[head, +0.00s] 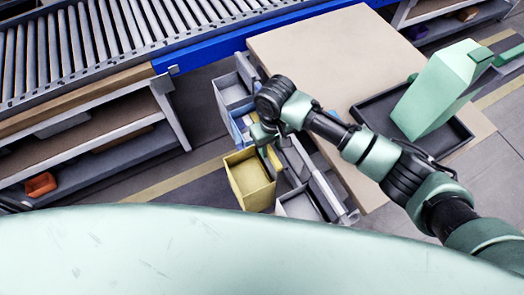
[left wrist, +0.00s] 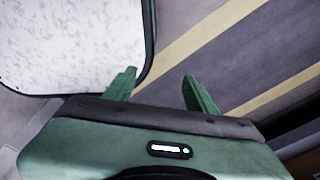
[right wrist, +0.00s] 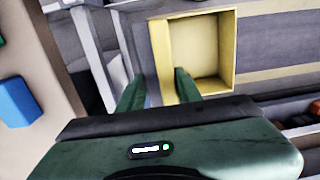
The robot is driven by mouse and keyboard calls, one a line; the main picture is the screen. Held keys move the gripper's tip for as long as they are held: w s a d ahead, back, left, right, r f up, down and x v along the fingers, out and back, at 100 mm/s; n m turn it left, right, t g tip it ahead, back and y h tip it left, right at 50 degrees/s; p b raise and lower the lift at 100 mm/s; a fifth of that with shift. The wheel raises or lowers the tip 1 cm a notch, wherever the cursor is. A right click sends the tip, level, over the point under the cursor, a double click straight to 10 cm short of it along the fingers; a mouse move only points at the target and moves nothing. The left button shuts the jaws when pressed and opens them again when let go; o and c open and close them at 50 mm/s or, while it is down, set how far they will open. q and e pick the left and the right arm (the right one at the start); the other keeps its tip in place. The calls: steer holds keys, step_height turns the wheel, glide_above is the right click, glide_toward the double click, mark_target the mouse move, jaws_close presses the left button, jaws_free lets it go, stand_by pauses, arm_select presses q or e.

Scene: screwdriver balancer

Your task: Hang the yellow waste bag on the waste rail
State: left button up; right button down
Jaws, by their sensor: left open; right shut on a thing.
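The yellow waste bag (head: 247,186) is box-shaped with an open top. It hangs in my right gripper (head: 265,135) beside the tan table. In the right wrist view the bag (right wrist: 207,72) shows its empty inside, and my right gripper (right wrist: 157,82) has its fingers on either side of the bag's near wall. The waste rail seems to be the grey bar (head: 328,190) along the row of bins; which part is the rail I cannot tell clearly. My left gripper (left wrist: 160,85) is open and empty above the floor, outside the head view.
Grey bins (head: 233,92) line the side of the tan table (head: 300,45), close to the bag. A roller conveyor (head: 90,45) and shelves (head: 100,160) stand left. Floor is free between.

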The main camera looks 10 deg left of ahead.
steer(key=shift+w+d+f, duration=0.2)
steer(key=shift+w+d, duration=0.15)
steer(key=shift+d, duration=0.05)
arm_select(q)
steer(key=s+f+b, duration=0.2)
steer(key=shift+a+f, duration=0.1)
steer(key=shift+f, duration=0.25)
arm_select(e)
steer(key=w+d, duration=0.2)
steer(key=d, duration=0.1)
steer(key=shift+w+f, duration=0.1)
arm_select(q)
steer(key=shift+w, duration=0.15)
steer(key=shift+w+r+p, duration=0.1)
steer(key=shift+r+p, duration=0.4)
steer(key=shift+r, duration=0.1)
arm_select(e)
steer(key=shift+w+d+f, duration=0.1)
steer(key=shift+w+d, duration=0.6)
steer(key=shift+d, duration=0.35)
steer(key=shift+w+d, duration=0.7)
steer(key=shift+d, duration=0.3)
arm_select(q)
steer(key=shift+r, duration=0.1)
